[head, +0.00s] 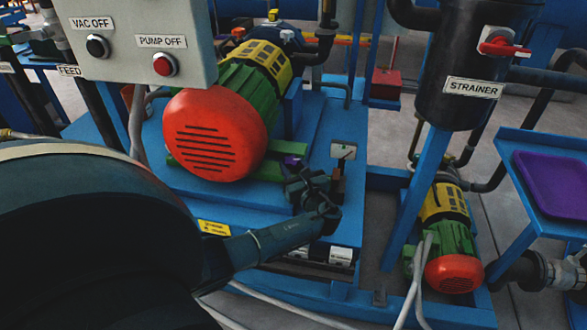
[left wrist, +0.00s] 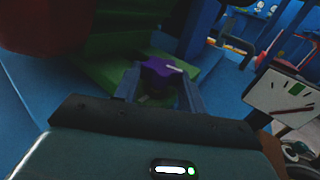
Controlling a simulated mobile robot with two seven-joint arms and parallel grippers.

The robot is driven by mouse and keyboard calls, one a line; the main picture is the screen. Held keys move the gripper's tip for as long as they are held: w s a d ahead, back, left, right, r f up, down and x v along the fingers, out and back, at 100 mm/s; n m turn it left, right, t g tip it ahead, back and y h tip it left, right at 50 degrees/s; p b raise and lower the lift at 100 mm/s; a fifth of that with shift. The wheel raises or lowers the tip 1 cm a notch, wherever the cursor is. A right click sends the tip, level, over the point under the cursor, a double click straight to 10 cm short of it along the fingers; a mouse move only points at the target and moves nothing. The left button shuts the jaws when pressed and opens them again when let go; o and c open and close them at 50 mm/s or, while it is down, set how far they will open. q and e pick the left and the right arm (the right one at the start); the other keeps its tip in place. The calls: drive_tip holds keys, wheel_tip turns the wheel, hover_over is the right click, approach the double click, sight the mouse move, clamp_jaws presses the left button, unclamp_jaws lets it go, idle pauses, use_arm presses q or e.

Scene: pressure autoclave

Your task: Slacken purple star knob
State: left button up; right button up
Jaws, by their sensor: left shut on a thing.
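The purple star knob (left wrist: 160,75) sits at the green motor foot in the left wrist view, between the two fingers of my left gripper (left wrist: 160,88). The fingers are closed on its sides. In the head view only a small purple patch of the knob (head: 292,161) shows, just beyond my left gripper (head: 298,174), at the lower right of the big red-faced motor (head: 215,135). My left arm reaches in from the left and hides part of the blue base. My right gripper is in neither view.
A small gauge plate (head: 343,151) stands on a post just right of the gripper. A grey control box (head: 140,40) hangs above left. A strainer vessel (head: 465,60), a smaller motor (head: 447,235) and a purple tray (head: 555,180) are to the right.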

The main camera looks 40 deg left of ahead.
sight(295, 169)
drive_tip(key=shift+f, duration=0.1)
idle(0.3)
use_arm(q)
drive_tip(key=o, duration=1)
drive_tip(key=shift+c, duration=0.2)
drive_tip(key=shift+d, duration=0.1)
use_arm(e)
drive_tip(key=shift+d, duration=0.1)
use_arm(q)
drive_tip(key=shift+s+d, duration=0.15)
drive_tip(key=shift+d, duration=0.15)
drive_tip(key=p+v, duration=0.1)
drive_tip(key=v, duration=0.4)
drive_tip(key=p+v, duration=0.1)
drive_tip(key=v, duration=0.5)
drive_tip(key=shift+d, duration=0.1)
drive_tip(key=shift+s+d, duration=0.25)
drive_tip(key=shift+d, duration=0.3)
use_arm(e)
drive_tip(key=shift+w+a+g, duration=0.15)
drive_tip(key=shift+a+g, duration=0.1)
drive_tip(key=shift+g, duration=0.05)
